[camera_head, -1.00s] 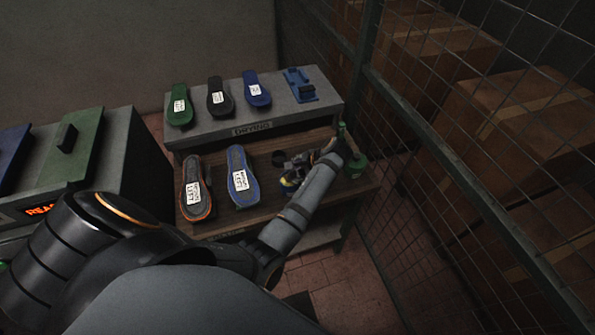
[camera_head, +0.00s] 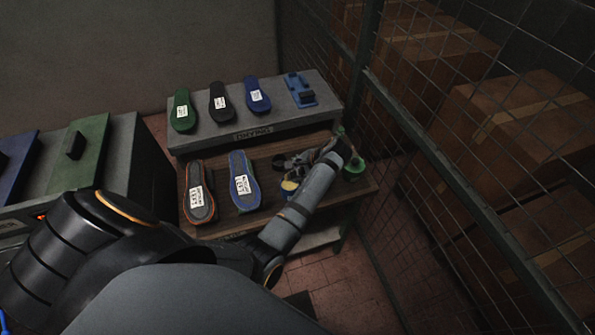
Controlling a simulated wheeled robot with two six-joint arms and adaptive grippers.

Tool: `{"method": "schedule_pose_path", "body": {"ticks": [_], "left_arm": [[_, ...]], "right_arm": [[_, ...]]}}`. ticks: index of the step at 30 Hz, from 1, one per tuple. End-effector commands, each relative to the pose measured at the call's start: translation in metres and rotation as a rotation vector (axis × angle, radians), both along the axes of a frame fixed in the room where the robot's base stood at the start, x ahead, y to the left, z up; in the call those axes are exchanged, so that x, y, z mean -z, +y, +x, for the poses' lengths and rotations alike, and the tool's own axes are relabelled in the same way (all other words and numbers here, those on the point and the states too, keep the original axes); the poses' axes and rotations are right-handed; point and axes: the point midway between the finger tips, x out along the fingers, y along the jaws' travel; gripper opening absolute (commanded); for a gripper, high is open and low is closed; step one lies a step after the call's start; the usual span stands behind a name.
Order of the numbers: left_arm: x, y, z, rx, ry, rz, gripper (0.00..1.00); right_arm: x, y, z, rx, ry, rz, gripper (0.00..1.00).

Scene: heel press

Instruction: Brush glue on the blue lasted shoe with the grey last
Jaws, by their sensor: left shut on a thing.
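The blue lasted shoe (camera_head: 238,163), with a blue rim, grey middle and white label, lies on the wooden bench shelf. To its left lies a similar orange-rimmed shoe (camera_head: 195,172) with a label. My left gripper (camera_head: 284,163) is over the shelf, right of the blue shoe and apart from it. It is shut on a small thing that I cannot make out. A small round pot-like thing with a yellow top (camera_head: 290,185) is just below the fingers. My left forearm hides part of the shelf. My right gripper is not in view.
The grey drying rack (camera_head: 215,137) behind holds green, black and blue soles and a blue fixture (camera_head: 300,90). A machine (camera_head: 118,150) with green and blue plates stands left. A wire fence (camera_head: 445,155) borders the right.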

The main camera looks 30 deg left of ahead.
Motion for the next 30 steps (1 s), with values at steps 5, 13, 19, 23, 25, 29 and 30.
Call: {"method": "schedule_pose_path", "body": {"ticks": [5, 13, 19, 23, 25, 29, 30], "left_arm": [[-0.018, 0.0, 0.001, 0.0, -0.002, 0.0, 0.06], [-0.039, 0.0, 0.001, 0.0, -0.002, 0.0, 0.06], [-0.04, 0.0, 0.0, 0.001, -0.001, 0.0, 0.06], [-0.04, 0.0, 0.0, 0.001, -0.001, 0.0, 0.06], [-0.04, 0.0, 0.0, 0.001, -0.001, 0.0, 0.06], [-0.039, 0.0, 0.0, 0.0, -0.001, 0.001, 0.06], [-0.039, 0.0, 0.0, 0.0, -0.001, 0.001, 0.06]], "right_arm": [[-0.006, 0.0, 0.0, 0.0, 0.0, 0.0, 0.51], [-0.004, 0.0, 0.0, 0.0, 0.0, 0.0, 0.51], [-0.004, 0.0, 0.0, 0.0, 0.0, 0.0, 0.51], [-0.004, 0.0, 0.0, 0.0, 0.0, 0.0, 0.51], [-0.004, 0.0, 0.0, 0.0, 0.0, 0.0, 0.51], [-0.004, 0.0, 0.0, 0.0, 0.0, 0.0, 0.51], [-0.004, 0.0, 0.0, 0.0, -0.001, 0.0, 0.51]]}}
